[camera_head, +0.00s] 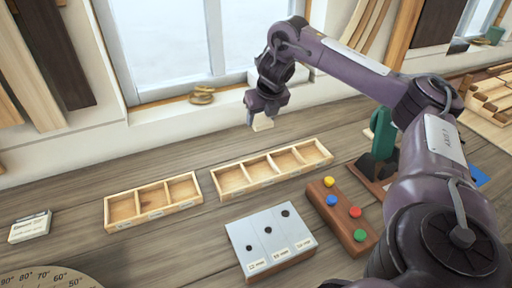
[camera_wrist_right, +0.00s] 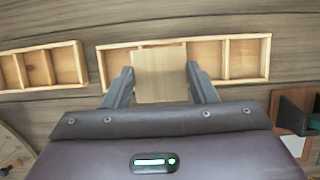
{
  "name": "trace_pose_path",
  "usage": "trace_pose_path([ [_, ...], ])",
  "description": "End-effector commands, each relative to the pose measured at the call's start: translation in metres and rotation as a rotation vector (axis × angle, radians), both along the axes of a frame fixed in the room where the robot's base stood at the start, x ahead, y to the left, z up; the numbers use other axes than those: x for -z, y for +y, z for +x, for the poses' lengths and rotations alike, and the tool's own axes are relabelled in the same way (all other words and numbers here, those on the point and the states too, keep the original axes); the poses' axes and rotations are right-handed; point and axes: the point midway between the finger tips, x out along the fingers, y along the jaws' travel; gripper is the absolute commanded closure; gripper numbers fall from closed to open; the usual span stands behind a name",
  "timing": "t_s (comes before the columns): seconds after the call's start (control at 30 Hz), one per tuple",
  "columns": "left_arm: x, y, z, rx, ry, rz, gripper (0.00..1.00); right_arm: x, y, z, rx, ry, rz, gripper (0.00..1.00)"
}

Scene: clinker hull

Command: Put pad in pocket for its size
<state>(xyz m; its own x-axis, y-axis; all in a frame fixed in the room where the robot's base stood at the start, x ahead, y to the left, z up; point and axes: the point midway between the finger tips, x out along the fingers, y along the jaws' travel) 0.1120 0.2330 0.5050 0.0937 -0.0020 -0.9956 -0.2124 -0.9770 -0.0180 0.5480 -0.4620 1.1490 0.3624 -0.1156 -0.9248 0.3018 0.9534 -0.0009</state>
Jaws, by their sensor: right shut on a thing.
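My right gripper (camera_head: 267,116) is shut on a small, pale wooden pad (camera_head: 262,124). It holds the pad in the air behind the right pocket tray (camera_head: 280,179), on the window side. In the right wrist view the pad (camera_wrist_right: 160,76) sits between the two fingers (camera_wrist_right: 161,88) and covers part of a tray (camera_wrist_right: 247,79) below. The right tray is pale wood with several pockets in a row. The left pocket tray (camera_head: 157,218) has three pockets. The visible pockets look empty. My left gripper is not in view.
A small white box (camera_head: 30,227) lies far left. A coiled brown object (camera_head: 202,95) is on the windowsill.

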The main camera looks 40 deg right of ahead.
Motion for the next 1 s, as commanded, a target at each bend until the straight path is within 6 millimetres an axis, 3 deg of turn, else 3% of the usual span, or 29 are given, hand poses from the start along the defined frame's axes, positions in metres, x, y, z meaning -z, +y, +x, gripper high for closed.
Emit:
trace_pose_path([
  [0.03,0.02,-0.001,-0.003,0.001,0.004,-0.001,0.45,0.025,0.0,-0.001,0.0,0.006,0.001,0.74],
  [0.4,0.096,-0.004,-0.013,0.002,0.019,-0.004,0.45,0.121,0.001,-0.001,0.001,0.005,0.001,0.74],
  [1.0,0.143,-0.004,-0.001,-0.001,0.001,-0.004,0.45,0.186,0.0,-0.001,0.003,0.002,0.0,0.74],
])
